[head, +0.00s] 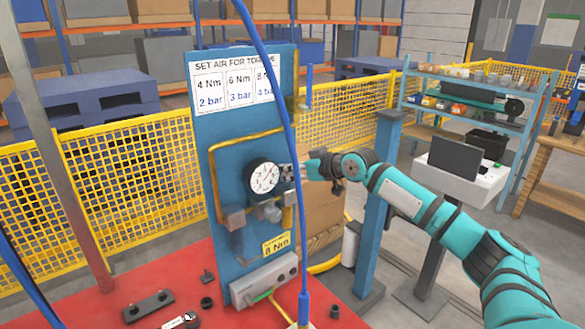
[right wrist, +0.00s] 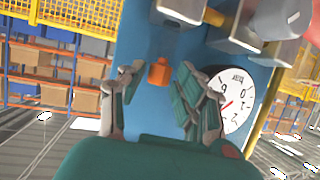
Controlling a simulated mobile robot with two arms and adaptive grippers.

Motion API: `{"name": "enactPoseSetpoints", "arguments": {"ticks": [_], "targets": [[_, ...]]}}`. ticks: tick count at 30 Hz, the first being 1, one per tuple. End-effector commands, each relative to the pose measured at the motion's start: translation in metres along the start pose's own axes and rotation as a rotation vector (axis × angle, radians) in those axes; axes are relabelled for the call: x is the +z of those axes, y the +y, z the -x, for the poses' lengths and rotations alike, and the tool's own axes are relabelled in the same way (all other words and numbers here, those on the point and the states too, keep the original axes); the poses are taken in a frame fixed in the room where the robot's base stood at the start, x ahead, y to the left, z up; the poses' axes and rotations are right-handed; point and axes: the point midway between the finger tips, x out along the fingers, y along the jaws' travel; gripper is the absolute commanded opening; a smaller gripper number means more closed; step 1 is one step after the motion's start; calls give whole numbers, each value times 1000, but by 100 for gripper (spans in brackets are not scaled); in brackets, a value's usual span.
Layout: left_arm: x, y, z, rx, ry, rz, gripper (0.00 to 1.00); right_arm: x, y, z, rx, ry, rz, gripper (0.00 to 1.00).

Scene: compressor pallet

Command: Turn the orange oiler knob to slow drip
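The small orange oiler knob (right wrist: 158,73) shows in the right wrist view against the blue panel, below a grey metal block. My right gripper (right wrist: 160,86) is open, with one finger on each side of the knob. Gaps show between the knob and both fingers; the depth between them is hard to tell. In the head view the right gripper (head: 303,169) is at the blue panel (head: 232,130), just right of the round gauge (head: 264,178). I cannot make out the knob there; the gripper and a blue hose cover that area. My left gripper is not in view.
A blue hose (head: 283,110) hangs in front of the panel. The gauge also shows in the right wrist view (right wrist: 236,98), close beside a finger. A blue post (head: 377,200) stands to the right.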

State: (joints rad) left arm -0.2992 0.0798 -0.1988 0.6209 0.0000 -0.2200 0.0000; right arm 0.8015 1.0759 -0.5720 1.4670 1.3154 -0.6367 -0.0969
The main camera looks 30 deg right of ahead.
Motion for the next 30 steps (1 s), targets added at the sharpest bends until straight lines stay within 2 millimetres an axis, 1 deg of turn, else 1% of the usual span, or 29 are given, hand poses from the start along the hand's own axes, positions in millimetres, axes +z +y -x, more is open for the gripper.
{"name": "enactPoseSetpoints", "arguments": {"ticks": [4, 9, 12, 17, 23, 26, 30], "targets": [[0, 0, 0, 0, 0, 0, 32, 0, 0, 0, 0, 0, 0, 33], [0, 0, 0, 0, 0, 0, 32, 0, 0, 0, 0, 0, -1, 10], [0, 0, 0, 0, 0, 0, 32, 0, 0, 0, 0, 0, -1, 0], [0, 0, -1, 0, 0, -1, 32, 0, 0, 0, -3, 0, 0, 0], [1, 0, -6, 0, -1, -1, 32, 2, 2, 0, -37, -1, 11, 0], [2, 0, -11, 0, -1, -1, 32, 2, 3, -1, -77, -1, 26, 0], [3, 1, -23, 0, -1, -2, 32, 3, 5, -2, -159, 0, 57, 0]]}}
